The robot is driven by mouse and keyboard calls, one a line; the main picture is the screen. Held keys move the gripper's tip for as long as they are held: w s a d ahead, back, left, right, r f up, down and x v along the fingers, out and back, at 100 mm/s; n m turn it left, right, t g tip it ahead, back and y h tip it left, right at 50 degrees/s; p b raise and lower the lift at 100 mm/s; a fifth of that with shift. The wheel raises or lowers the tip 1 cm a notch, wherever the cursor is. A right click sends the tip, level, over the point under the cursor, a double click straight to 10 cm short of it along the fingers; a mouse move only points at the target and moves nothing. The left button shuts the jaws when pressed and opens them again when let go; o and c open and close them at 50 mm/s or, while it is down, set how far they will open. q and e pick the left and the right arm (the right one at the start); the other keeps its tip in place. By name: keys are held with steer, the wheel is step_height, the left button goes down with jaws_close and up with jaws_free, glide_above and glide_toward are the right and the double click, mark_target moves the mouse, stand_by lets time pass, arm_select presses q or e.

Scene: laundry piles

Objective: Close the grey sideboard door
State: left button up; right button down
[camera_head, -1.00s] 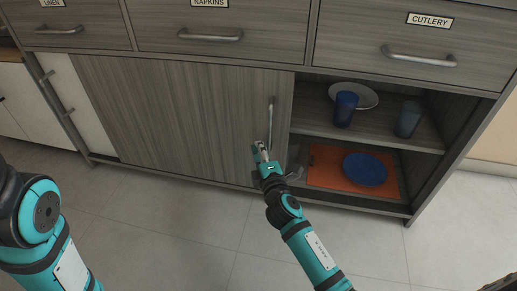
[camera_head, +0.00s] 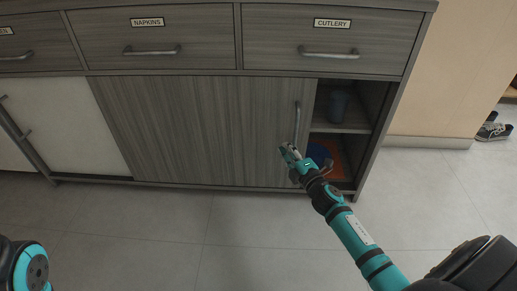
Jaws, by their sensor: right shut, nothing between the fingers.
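The grey sideboard door (camera_head: 190,130) is a wood-grain panel that covers the middle of the lower cabinet. Its vertical bar handle (camera_head: 297,120) is near its right edge. To the right of the door a narrow opening remains, showing a shelf (camera_head: 345,128), a dark blue cup (camera_head: 338,103) and part of a blue plate (camera_head: 319,154) on an orange mat (camera_head: 338,166). My right gripper (camera_head: 289,150) is shut and empty, at the left of the handle's lower end; I cannot tell if it touches. My left gripper is out of view; only part of that arm shows.
Above are drawers labelled napkins (camera_head: 147,35) and cutlery (camera_head: 330,38), with bar handles. A white panel (camera_head: 70,125) is left of the door. Shoes (camera_head: 493,130) stand at the far right. The tiled floor (camera_head: 190,240) in front is clear.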

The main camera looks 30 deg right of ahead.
steer(key=s+d, duration=0.6)
steer(key=d, duration=0.4)
steer(key=s+d, duration=0.5)
steer(key=d, duration=0.6)
steer(key=shift+s+p, duration=0.3)
steer(key=shift+s, duration=0.05)
steer(key=shift+f, duration=0.1)
steer(key=s+a, duration=0.1)
steer(key=s, duration=1.1)
steer(key=shift+w+a, duration=0.1)
steer(key=shift+a, duration=0.05)
